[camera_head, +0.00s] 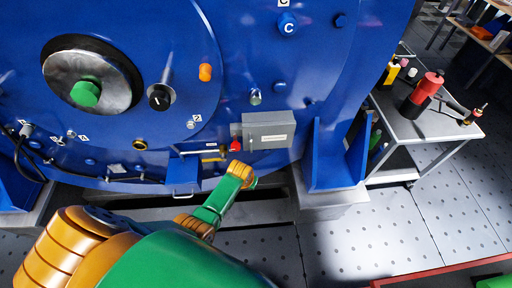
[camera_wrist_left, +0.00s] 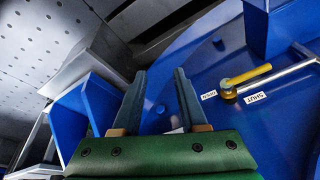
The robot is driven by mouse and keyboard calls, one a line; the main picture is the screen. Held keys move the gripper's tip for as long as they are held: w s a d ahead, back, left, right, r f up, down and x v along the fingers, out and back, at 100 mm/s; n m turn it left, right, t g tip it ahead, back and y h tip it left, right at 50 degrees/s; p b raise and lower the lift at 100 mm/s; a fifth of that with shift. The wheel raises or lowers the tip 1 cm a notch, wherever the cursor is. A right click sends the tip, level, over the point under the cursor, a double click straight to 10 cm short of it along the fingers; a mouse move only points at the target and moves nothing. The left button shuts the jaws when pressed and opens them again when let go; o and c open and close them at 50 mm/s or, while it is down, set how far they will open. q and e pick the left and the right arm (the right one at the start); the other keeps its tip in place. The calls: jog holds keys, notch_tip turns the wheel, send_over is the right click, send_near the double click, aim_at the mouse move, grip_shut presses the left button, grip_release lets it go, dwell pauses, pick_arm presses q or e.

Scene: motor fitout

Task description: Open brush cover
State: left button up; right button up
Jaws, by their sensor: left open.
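A grey rectangular box (camera_head: 268,131) with a small white label, too small to read, is on the lower face of the blue machine in the head view. It looks like the brush cover and appears shut. My left arm reaches in from the lower left, its wrist just below and left of the box. The left gripper fingers are hard to make out in the head view. In the left wrist view, the left gripper (camera_wrist_left: 161,78) is open, with nothing seen between its fingers. My right gripper is not in view.
A red knob (camera_head: 236,145) is left of the grey box. A yellow valve handle (camera_wrist_left: 247,76) is near labels reading OPEN and SHUT in the wrist view. A blue bracket (camera_head: 338,160) stands right of the box. A cart (camera_head: 415,125) with tools is farther right.

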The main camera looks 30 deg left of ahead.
aim_at(251, 145)
pick_arm(q)
jog(key=w+r+n, duration=0.1)
jog(key=w+r, duration=0.1)
jog(key=r, duration=0.2)
jog(key=w+a+r+n, duration=0.1)
jog(key=w+r, duration=0.2)
jog(key=r, duration=0.2)
jog(key=w+a+r+n+t+b, duration=0.1)
jog(key=w+r, duration=0.2)
jog(key=r, duration=0.1)
jog(key=shift+w+a+r, duration=0.1)
jog(key=shift+r, duration=0.15)
jog(key=shift+a+f+b, duration=0.1)
jog(key=shift+f+b, duration=0.25)
jog(key=b+x, duration=0.2)
jog(key=x, duration=0.4)
jog(key=shift+r, duration=0.15)
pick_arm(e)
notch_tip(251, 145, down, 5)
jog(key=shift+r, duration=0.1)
pick_arm(q)
grip_shut()
